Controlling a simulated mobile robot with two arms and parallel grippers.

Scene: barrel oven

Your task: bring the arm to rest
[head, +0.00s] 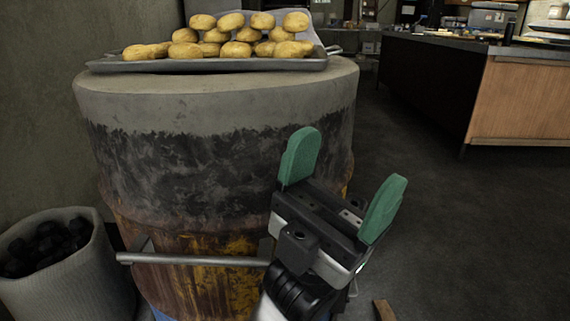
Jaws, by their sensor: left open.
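My left gripper (343,181) is in front of the barrel oven (185,165), at its right side. Its two green fingers stand wide apart and point up, with nothing between them. The arm comes up from the bottom of the picture and hides part of the barrel. My right gripper does not show. The barrel has a grey rim, a blackened band and a rusty lower body. A metal bar handle (190,260) sticks out at its front, and the gripper's wrist covers its right end.
A dark tray (215,66) piled with buns (238,50) sits on the barrel's top. A grey basket (75,275) of dark coal (45,248) stands at the lower left. A wooden counter (520,98) is at the back right. The floor (460,230) right of the gripper is mostly clear.

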